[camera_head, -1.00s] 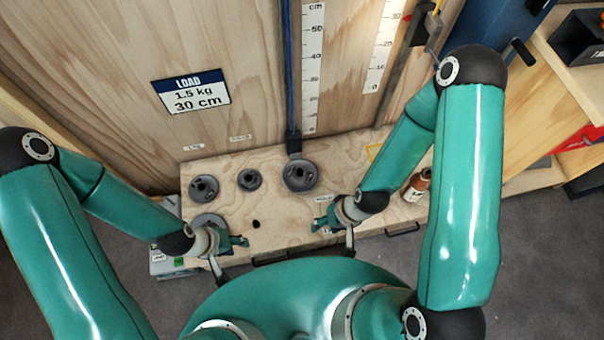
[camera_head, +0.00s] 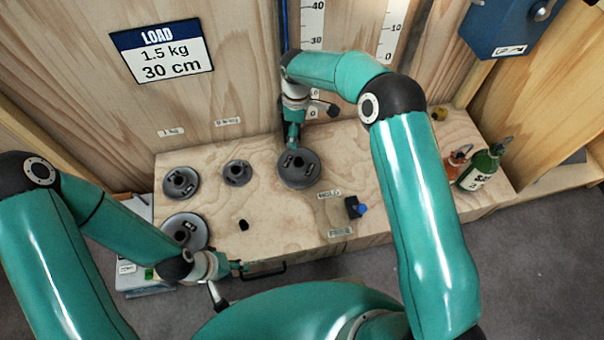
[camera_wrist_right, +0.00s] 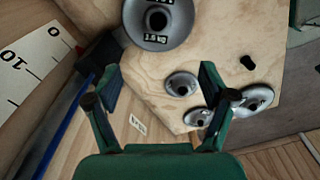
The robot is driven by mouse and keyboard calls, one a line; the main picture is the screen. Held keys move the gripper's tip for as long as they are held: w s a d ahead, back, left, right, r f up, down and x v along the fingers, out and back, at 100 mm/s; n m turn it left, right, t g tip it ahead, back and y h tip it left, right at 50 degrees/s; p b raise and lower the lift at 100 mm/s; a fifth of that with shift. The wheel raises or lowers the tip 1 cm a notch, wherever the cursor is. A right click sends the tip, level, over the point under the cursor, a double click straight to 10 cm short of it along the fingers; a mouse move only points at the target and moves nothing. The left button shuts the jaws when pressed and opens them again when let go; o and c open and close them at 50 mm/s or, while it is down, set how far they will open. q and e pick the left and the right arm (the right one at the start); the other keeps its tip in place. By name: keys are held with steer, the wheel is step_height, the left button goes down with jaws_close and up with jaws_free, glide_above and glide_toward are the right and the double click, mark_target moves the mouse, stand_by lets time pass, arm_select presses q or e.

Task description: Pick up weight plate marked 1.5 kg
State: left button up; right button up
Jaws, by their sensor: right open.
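Several dark grey weight plates sit on the wooden bench. The one at the back middle (camera_head: 299,180) has pale markings too small to read; it also shows at the top of the right wrist view (camera_wrist_right: 160,35). The others are the back-left plate (camera_head: 181,184), the small plate (camera_head: 238,173) and the front-left plate (camera_head: 186,230). I cannot tell by its own marking which is 1.5 kg. My right gripper (camera_head: 291,140) is above the far edge of the back-middle plate, open and empty in the wrist view (camera_wrist_right: 160,78). My left gripper (camera_head: 238,267) is low at the bench's front edge; its jaws are unclear.
A sign (camera_head: 161,51) on the wooden wall reads "LOAD 1.5 kg 30 cm". A blue strap (camera_wrist_right: 62,125) and a ruler (camera_wrist_right: 28,65) are close to the right gripper. Bottles (camera_head: 478,170) stand at the right.

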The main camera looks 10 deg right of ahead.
mark_target(299, 159)
step_height(299, 159, down, 11)
steer(key=shift+w+f+b, duration=0.15)
steer(key=shift+b, duration=0.95)
steer(key=shift+d+f+b, duration=0.2)
steer(key=shift+f+b, duration=0.6)
steer(key=shift+f, duration=1.8)
jaws_close()
steer(key=shift+r, duration=0.15)
